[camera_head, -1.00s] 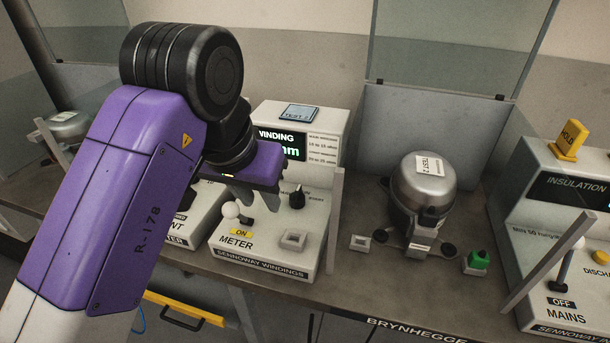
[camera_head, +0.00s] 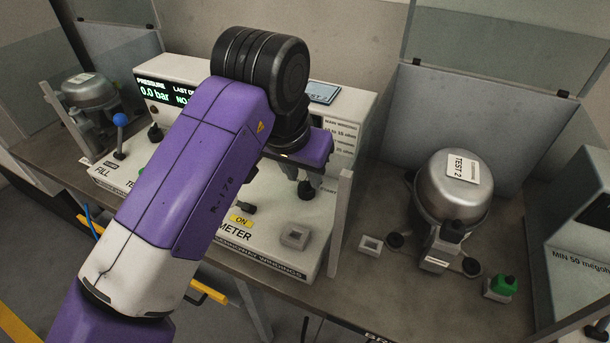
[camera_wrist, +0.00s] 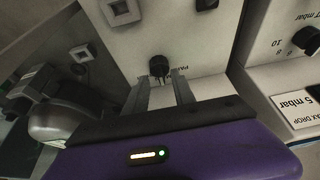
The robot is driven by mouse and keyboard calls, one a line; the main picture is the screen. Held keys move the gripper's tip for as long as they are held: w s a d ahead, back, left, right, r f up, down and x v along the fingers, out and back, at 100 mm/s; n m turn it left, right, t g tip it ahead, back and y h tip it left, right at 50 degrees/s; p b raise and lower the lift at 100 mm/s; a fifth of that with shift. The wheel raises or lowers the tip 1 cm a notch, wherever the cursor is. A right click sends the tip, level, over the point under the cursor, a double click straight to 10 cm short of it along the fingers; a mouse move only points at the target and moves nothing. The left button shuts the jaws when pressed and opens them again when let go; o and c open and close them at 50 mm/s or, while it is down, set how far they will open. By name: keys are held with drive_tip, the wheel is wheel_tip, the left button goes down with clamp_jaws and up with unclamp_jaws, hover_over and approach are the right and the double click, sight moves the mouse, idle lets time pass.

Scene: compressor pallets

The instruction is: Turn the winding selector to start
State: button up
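The winding selector is a black knob on the white meter box (camera_head: 272,222). In the wrist view the knob (camera_wrist: 159,66) sits just beyond my fingertips, roughly between them, with partly hidden upside-down lettering beside it. My gripper (camera_wrist: 161,82) is open, with a gap on both sides of the knob and nothing held. In the head view my gripper (camera_head: 305,182) is over the right part of the meter box, pointing down at the knob. Which mark the knob points at cannot be told. The arm hides much of the box's display.
A grey post (camera_head: 341,222) stands close at the right of the gripper. A square socket (camera_head: 296,236) is on the box front. A compressor (camera_head: 453,190) labelled TEST 2 stands to the right, with a green button (camera_head: 502,286) near it. A blue-tipped lever (camera_head: 120,120) is at the left.

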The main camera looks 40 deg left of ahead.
drive_tip(key=shift+w+a+f, duration=0.1)
drive_tip(key=shift+w+f, duration=0.15)
drive_tip(key=shift+f, duration=0.45)
clamp_jaws()
